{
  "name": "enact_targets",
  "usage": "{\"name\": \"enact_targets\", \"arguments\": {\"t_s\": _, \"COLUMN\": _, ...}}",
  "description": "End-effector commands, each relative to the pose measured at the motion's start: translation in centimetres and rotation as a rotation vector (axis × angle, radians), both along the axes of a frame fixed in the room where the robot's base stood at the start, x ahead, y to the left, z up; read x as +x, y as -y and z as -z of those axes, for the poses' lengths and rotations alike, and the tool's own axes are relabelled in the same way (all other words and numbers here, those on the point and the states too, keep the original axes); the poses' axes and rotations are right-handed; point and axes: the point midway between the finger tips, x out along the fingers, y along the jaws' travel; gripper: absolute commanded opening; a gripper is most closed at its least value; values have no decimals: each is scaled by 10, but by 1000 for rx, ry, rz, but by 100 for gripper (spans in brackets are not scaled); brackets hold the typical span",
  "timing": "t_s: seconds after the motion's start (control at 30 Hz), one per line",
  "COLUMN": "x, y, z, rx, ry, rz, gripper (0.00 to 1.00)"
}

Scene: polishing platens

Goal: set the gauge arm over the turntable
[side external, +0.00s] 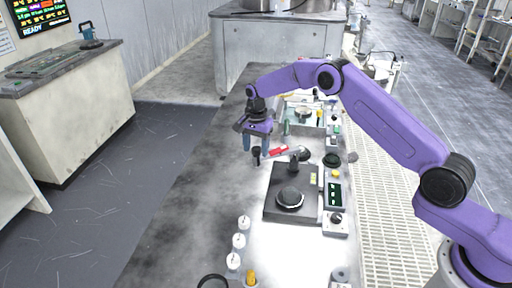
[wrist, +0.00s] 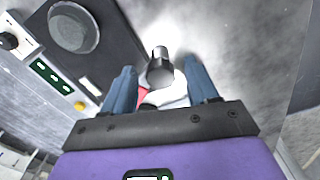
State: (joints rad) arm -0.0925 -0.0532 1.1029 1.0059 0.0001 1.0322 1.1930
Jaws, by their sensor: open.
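The turntable (side external: 290,198) is a round grey disc on a dark square base, and it also shows in the wrist view at upper left (wrist: 73,27). The gauge arm (side external: 279,151) is a red and pale bar with a dark upright knob (side external: 256,157) at its left end. It points left from the back of the base, away from the disc. My gripper (side external: 257,146) is open, with blue fingers pointing down over the knob. In the wrist view the knob (wrist: 160,68) shows between the spread fingers, apart from both. My gripper hides part of the gauge arm.
A control box with a green display (side external: 335,194) stands right of the base. Several white-topped pegs (side external: 239,240) and a yellow piece (side external: 250,277) stand in front. A tray (side external: 303,112) lies behind. The bench left of the base is clear.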

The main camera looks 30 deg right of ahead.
Motion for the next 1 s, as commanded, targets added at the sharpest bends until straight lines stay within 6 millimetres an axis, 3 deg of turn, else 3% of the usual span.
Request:
{"name": "enact_targets", "arguments": {"t_s": 0.33, "x": 0, "y": 0, "z": 3, "rx": 0, "ry": 0, "rz": 0, "gripper": 58}}
{"name": "enact_targets", "arguments": {"t_s": 0.5, "x": 0, "y": 0, "z": 3, "rx": 0, "ry": 0, "rz": 0, "gripper": 3}}
{"name": "enact_targets", "arguments": {"t_s": 0.53, "x": 0, "y": 0, "z": 3, "rx": 0, "ry": 0, "rz": 0, "gripper": 0}}
{"name": "enact_targets", "arguments": {"t_s": 1.0, "x": -14, "y": -3, "z": 3, "rx": 0, "ry": -2, "rz": -88, "gripper": 0}}
